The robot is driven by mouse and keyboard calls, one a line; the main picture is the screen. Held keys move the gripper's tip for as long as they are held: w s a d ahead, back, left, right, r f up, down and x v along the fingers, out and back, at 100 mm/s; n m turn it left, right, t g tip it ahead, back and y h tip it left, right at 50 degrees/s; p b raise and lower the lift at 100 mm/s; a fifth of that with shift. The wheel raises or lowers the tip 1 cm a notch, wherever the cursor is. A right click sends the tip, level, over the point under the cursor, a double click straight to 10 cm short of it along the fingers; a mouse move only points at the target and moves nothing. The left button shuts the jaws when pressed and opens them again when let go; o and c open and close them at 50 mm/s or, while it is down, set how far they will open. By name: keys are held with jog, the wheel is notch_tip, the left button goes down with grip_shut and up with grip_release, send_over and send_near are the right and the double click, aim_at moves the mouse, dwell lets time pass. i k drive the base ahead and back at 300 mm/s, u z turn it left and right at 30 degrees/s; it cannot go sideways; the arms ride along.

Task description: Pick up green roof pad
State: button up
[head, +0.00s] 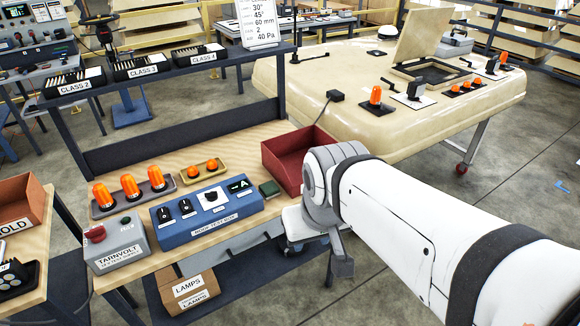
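A small dark green block (269,188), which looks like the green roof pad, lies on the wooden workbench (228,150). It sits just right of the blue roof test box (207,216) and left of the red open bin (298,160). My arm reaches in from the lower right. A grey end part that looks like my gripper (342,266) hangs beside the bench, right of and below the pad and apart from it. Its fingers are not clear, so I cannot tell whether it is open, and no held object shows.
A tray of orange lamps (131,192) and a grey Tarnvolt box (118,243) stand on the bench's left. A shelf (180,68) rises behind. The cream cab roof (350,85) fills the back right. Open floor lies right.

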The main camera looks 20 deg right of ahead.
aim_at(269, 190)
jog(key=i, duration=1)
jog(key=z, duration=0.05)
